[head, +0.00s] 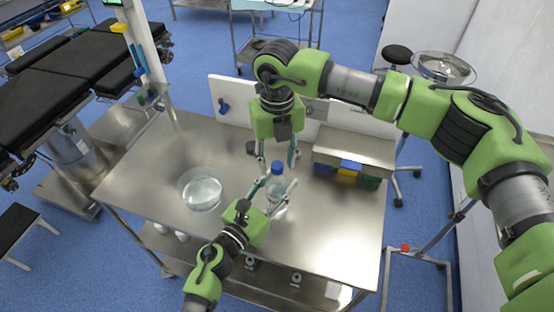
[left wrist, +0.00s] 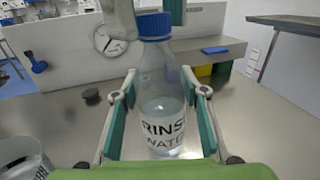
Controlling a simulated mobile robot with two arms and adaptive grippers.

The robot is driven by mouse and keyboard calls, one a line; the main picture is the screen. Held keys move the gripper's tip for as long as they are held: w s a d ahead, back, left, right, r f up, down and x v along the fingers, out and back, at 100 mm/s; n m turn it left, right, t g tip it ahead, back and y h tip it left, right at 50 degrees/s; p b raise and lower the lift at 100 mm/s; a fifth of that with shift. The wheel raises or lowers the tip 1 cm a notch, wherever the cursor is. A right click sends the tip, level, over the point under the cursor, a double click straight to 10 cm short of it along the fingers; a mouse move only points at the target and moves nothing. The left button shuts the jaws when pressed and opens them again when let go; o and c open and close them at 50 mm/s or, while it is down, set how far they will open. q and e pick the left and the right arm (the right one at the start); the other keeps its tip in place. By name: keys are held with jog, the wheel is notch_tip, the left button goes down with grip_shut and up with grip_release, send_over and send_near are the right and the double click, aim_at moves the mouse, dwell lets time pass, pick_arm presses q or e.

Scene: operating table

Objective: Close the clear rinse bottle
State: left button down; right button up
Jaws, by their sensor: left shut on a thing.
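The clear rinse bottle (head: 276,192) stands upright on the steel table, with clear liquid and a "RINS… WAT…" label (left wrist: 164,128) in the left wrist view. A blue cap (head: 277,167) sits on its neck, and the cap also shows in the left wrist view (left wrist: 153,25). Whether it is fully tightened I cannot tell. My left gripper (head: 274,184) is shut on the bottle body, one finger on each side.
A round glass bowl (head: 203,190) with clear liquid stands left of the bottle. A steel shelf (head: 355,147) with blue, yellow and green bins stands at the back right. A white panel (head: 235,93) runs along the back edge. The table's front right is clear.

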jog(key=shift+r, duration=0.1)
notch_tip(320, 180, up, 12)
dwell(0.5)
pick_arm(q)
jog(key=c, duration=1.2)
grip_release()
jog(key=shift+o, duration=0.2)
jog(key=v, duration=1.2)
jog(key=shift+s+f, duration=0.1)
